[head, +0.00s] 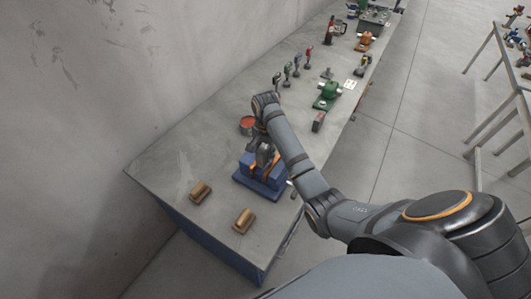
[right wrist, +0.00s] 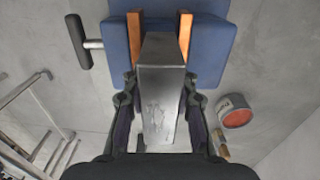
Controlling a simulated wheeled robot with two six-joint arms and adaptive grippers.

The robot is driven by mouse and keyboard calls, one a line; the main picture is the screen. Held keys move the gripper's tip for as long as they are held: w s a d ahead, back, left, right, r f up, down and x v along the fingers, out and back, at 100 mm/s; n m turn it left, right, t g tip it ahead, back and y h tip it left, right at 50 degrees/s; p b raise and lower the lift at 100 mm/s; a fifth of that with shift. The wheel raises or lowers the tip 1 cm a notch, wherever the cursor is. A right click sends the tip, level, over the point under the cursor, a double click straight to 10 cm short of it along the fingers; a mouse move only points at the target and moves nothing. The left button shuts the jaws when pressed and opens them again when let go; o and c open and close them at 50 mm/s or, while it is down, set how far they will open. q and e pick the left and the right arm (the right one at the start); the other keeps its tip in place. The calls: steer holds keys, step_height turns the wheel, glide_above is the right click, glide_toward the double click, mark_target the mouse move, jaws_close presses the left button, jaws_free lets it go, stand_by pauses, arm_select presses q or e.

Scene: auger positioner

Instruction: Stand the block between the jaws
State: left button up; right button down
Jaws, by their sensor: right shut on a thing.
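A blue vise (head: 250,183) with copper-coloured jaw plates sits on the workbench; it fills the top of the right wrist view (right wrist: 212,45). My right gripper (head: 263,158) is over the vise. In the right wrist view my right gripper (right wrist: 160,110) is shut on a grey metal block (right wrist: 160,95), one finger on each side. The block's far end lies between the left jaw plate (right wrist: 134,40) and the right jaw plate (right wrist: 185,38) in the picture, with gaps beside it. I cannot tell how deep it sits. The block is hidden in the head view. My left gripper is out of view.
An open red can (head: 247,124) stands beside the vise. Two brown pieces (head: 201,191) (head: 244,220) lie on the near bench (head: 172,163). The vise handle (right wrist: 78,42) sticks out sideways.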

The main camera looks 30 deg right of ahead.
steer(key=shift+f, duration=0.6)
